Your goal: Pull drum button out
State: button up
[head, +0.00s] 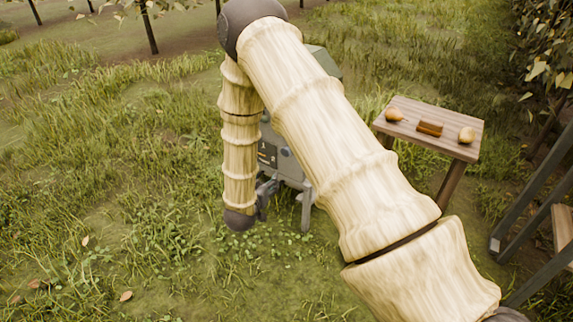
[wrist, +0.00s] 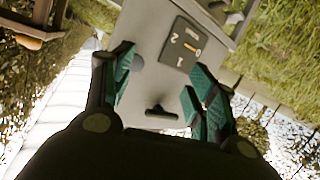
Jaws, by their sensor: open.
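A grey machine (head: 290,165) stands in the grass behind my arm, which hides much of it. Its grey front (wrist: 150,35) fills the top middle of the wrist view, turned over. On it are a dark plate with numbers and an orange-marked switch (wrist: 190,46), a round grey knob (wrist: 138,62) and a dark bar-shaped handle (wrist: 161,111). I cannot tell for sure which one is the drum button; the round knob looks most like it. My gripper (wrist: 160,78) is open and empty, its green-padded fingers either side of the knob and handle. I see no contact.
A wooden table (head: 462,152) at the right holds two pears (head: 394,114) (head: 466,135) and a small brown block (head: 430,128). A dark metal frame (head: 530,195) stands at the right edge. Grass to the left is open.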

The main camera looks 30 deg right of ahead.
aim_at(283, 154)
jog(key=w+d+m+g+h+b, duration=0.1)
jog(key=w+d+m+h+b, duration=0.1)
jog(key=d+b, duration=0.2)
jog(key=w+d+m+g+h+b, duration=0.1)
jog(key=w+d+m+h+b, duration=0.1)
jog(key=b, duration=0.5)
jog(key=w+d+r+m+g+h+b, duration=0.1)
jog(key=w+d+h+b, duration=0.1)
jog(key=w+d+b, duration=0.2)
jog(key=shift+w+d+m+b, duration=0.2)
jog(key=shift+d+m+b, duration=0.2)
jog(key=shift+d+b, duration=0.85)
jog(key=shift+x, duration=1.2)
jog(key=shift+s+r, duration=0.1)
jog(key=shift+r, duration=0.1)
jog(key=shift+c, duration=0.5)
